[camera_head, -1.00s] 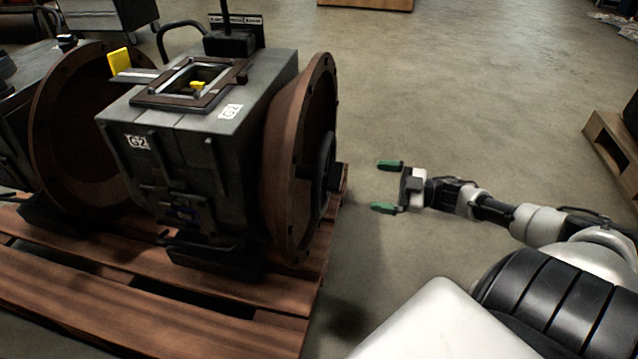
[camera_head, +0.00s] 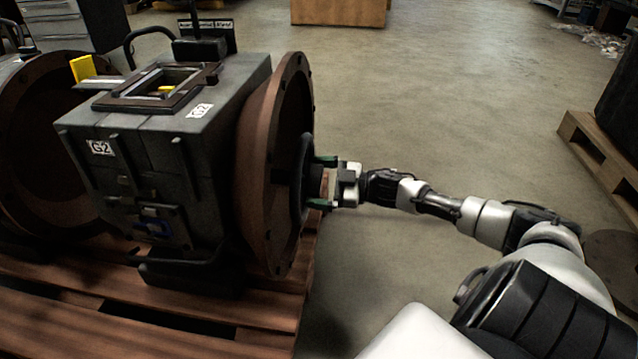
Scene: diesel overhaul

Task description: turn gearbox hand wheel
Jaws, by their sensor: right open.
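The gearbox (camera_head: 150,150), a dark grey block labelled G2, stands on a wooden pallet with its round rusty-brown flange (camera_head: 262,170) facing right. The dark hand wheel (camera_head: 304,185) shows edge-on at the flange's open face. My right gripper (camera_head: 322,182) is open at the hand wheel, its green-tipped fingers pointing left toward the wheel, one above the other. The fingertips reach the wheel's right side; I cannot tell whether they touch it. The wheel's hub lies between or just beyond the fingers, partly hidden. My left gripper is not in view.
Another pallet (camera_head: 600,150) with a dark load stands at the right. A wooden box (camera_head: 340,12) is at the back. The concrete floor between is clear.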

